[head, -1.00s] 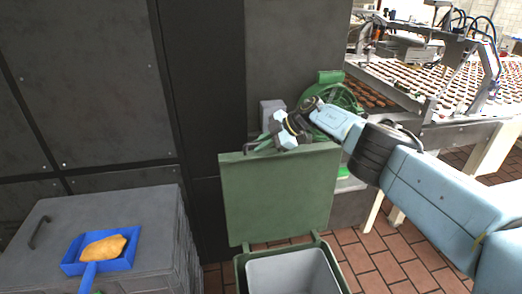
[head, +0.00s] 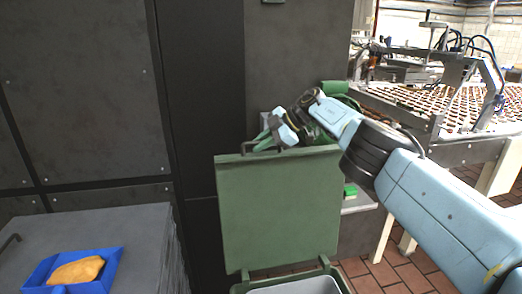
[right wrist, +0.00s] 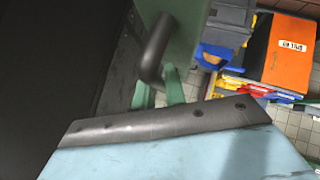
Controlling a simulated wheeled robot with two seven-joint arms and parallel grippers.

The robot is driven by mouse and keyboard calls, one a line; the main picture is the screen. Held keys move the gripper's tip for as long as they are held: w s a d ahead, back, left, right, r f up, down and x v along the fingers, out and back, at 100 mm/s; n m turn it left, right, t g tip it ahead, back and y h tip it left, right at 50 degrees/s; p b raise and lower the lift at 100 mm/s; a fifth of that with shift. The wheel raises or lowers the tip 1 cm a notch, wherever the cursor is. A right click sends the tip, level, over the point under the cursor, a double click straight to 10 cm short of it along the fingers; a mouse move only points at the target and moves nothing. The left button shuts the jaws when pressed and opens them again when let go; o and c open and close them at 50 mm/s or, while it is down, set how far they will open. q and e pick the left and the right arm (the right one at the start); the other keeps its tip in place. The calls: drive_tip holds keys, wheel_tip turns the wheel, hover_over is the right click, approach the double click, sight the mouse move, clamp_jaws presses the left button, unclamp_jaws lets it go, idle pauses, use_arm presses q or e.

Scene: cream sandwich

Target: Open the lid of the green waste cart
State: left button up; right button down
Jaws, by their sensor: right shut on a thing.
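The green waste cart (head: 240,287) stands at the bottom centre of the head view, with a grey inner bin (head: 300,288) showing in its opening. Its green lid (head: 280,205) is raised and stands about upright behind the opening. A dark bar handle (head: 252,147) runs along the lid's top edge; it also shows in the right wrist view (right wrist: 155,48). My right gripper (head: 264,140) is at the lid's top edge, shut on this handle. Its green fingers (right wrist: 158,90) show partly beside the handle in the wrist view, and their tips are partly hidden. My left gripper is out of view.
A dark wall (head: 80,90) stands behind. A conveyor (head: 440,107) with many biscuits is at the right.

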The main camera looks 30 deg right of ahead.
drive_tip(key=shift+f, duration=0.25)
drive_tip(key=c, duration=1.5)
unclamp_jaws()
drive_tip(key=shift+o, duration=0.2)
drive_tip(key=shift+r, duration=0.1)
drive_tip(key=shift+p+v, duration=1.15)
drive_tip(key=shift+v, duration=0.1)
drive_tip(key=v, duration=1.1)
drive_tip(key=shift+r, duration=0.3)
